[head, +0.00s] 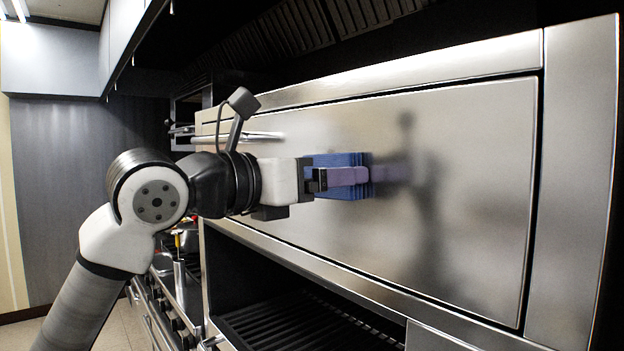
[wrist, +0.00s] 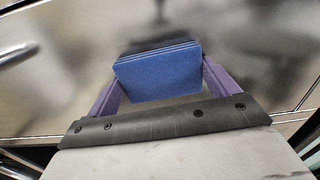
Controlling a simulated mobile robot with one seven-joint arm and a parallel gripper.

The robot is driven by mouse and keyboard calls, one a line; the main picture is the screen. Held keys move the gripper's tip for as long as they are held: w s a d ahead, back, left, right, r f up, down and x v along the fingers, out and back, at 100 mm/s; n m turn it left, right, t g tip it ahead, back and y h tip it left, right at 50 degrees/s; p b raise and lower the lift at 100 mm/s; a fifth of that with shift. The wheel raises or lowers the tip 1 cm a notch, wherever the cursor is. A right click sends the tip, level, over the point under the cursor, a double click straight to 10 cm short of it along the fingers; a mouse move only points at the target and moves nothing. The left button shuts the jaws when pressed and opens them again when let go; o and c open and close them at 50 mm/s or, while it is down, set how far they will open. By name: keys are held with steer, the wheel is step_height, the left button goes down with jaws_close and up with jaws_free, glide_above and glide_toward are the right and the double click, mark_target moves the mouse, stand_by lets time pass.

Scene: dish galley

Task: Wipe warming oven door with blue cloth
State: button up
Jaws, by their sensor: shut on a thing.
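The blue cloth (head: 337,160) is a folded stack held between the purple fingers of my gripper (head: 360,176). In the wrist view the cloth (wrist: 160,75) sits between the two fingers of my gripper (wrist: 160,88), one on each side. The warming oven door (head: 460,190) is a large brushed-steel panel in front of the gripper, with a dark reflection of my arm on it. The door also fills the back of the wrist view (wrist: 60,85). The cloth is close to the door; I cannot tell whether it touches.
A bar handle (head: 235,138) sticks out at the door's left end. Below the door is an open bay with a dark grate (head: 300,325). A range with knobs (head: 170,310) stands at lower left. A dark hood (head: 300,35) hangs above.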

mark_target(376, 177)
steer(key=shift+s+d+b, duration=0.55)
steer(key=shift+s+d, duration=0.2)
steer(key=shift+s, duration=0.25)
steer(key=shift+s+d+b, duration=0.55)
steer(key=shift+s+d, duration=0.2)
steer(key=shift+s, duration=0.25)
steer(key=shift+s+d+b, duration=0.55)
steer(key=shift+s+d, duration=0.2)
steer(key=shift+s, duration=0.25)
steer(key=shift+w+a, duration=0.25)
steer(key=shift+w, duration=0.05)
steer(key=w+a+p, duration=0.3)
steer(key=w+a, duration=0.3)
steer(key=w, duration=0.2)
steer(key=shift+w, duration=0.3)
steer(key=shift+a, duration=0.1)
steer(key=shift+b+v, duration=0.3)
steer(key=shift+v, duration=2.65)
steer(key=shift+v, duration=1.5)
